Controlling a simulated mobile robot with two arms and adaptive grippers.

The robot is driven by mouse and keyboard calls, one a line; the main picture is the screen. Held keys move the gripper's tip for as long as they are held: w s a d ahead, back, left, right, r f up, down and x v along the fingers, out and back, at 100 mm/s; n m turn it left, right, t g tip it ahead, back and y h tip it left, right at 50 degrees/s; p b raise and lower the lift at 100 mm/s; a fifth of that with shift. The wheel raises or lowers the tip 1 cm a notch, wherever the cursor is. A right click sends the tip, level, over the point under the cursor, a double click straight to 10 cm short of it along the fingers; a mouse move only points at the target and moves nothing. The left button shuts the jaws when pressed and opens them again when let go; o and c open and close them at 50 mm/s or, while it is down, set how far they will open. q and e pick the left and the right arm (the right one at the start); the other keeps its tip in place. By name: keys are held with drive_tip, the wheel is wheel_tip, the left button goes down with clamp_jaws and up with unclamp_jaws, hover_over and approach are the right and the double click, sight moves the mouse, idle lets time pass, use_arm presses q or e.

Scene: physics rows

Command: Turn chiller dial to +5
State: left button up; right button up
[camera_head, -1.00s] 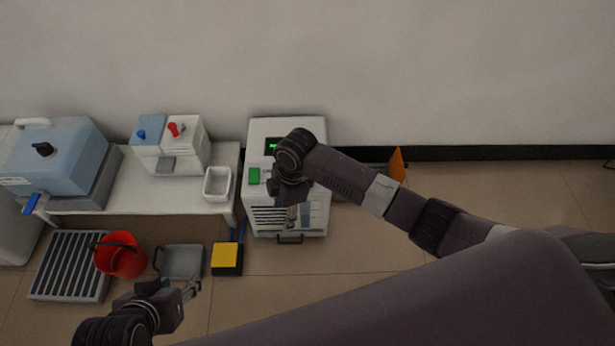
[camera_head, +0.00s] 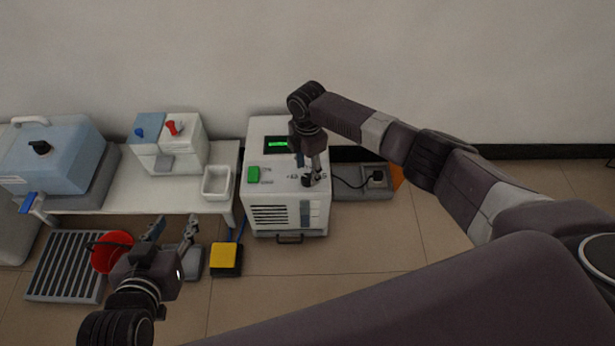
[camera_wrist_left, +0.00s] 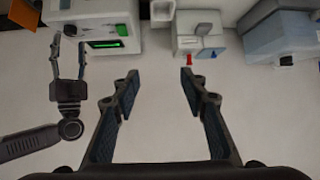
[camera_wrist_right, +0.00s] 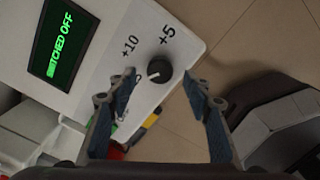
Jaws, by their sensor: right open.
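The chiller (camera_head: 258,150) is a white box with a green-lit display (camera_head: 278,143), a green button (camera_head: 253,174) and a front grille. The black dial (camera_wrist_right: 160,69) is beside printed +10 and +5 labels. Its white mark points left and down, away from +5, towards a label mostly hidden by a finger. My right gripper (camera_wrist_right: 160,76) is open, fingers on either side of the dial; contact cannot be told. My left gripper (camera_head: 175,230) is open and empty, low in front of the bench.
A white bench (camera_head: 110,190) left of the chiller holds a blue-grey bath, a small two-part unit and a white tray (camera_head: 217,182). A red bucket (camera_head: 110,252), slatted grate (camera_head: 65,265) and yellow pedal (camera_head: 226,256) are on the floor. A socket block (camera_head: 375,182) stands right of the chiller.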

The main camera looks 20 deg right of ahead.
sight(307, 177)
wheel_tip(307, 177, down, 3)
drive_tip(key=shift+r+b, duration=0.1)
drive_tip(key=shift+b, duration=0.4)
use_arm(q)
drive_tip(key=w+d+r+t+h, duration=0.1)
drive_tip(key=w+d+r+t, duration=0.1)
drive_tip(key=r, duration=0.4)
drive_tip(key=shift+w+r+t, duration=0.35)
drive_tip(key=shift+w+t, duration=0.45)
drive_tip(key=shift+w, duration=0.05)
use_arm(e)
drive_tip(key=shift+f, duration=0.35)
drive_tip(key=shift+c, duration=0.2)
drive_tip(key=c, duration=1.1)
use_arm(q)
drive_tip(key=shift+a, duration=0.1)
drive_tip(key=shift+f, duration=0.1)
